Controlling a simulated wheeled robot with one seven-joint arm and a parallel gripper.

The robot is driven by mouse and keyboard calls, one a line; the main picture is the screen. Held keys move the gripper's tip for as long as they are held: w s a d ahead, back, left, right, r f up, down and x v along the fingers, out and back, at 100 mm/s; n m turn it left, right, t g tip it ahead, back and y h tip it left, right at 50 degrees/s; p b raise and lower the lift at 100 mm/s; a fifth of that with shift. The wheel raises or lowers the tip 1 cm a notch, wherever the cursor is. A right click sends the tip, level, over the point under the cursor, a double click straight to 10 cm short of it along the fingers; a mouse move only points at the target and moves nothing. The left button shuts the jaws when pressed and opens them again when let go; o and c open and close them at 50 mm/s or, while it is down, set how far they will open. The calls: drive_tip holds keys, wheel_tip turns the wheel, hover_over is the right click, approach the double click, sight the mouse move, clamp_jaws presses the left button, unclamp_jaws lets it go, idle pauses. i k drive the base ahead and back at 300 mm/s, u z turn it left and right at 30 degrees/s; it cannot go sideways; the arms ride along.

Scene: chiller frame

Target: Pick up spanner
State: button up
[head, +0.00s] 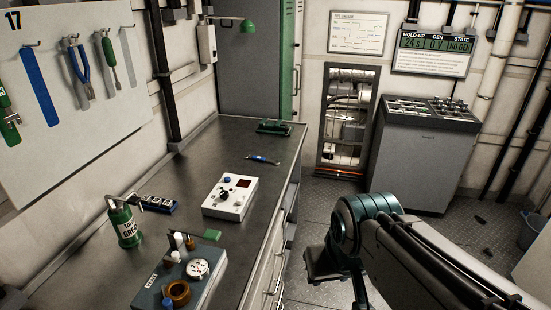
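No spanner can be told for certain in the head view. A green tool with a metal jaw (9,122), perhaps an adjustable spanner, hangs at the far left of the pegboard and is cut off by the picture edge. A long flat blue shape (40,92) is beside it; I cannot tell if it is a tool or a painted outline. A slim blue tool with a pale tip (262,160) lies on the workbench. My arm reaches in from the lower right, well right of the bench. No gripper fingers can be made out.
The workbench (222,150) holds a white meter box (230,197), a green grease can (126,226), a blue-grey fixture (182,277) and a dark green object (274,127). Pliers (80,66) hang on the pegboard (88,105). A grey console (420,150) stands at the back right.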

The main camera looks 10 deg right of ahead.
sight(259, 158)
drive_tip(key=z, duration=0.95)
drive_tip(key=i, duration=3.35)
drive_tip(key=u, duration=3.15)
drive_tip(key=i, duration=0.5)
drive_tip(key=u, duration=0.1)
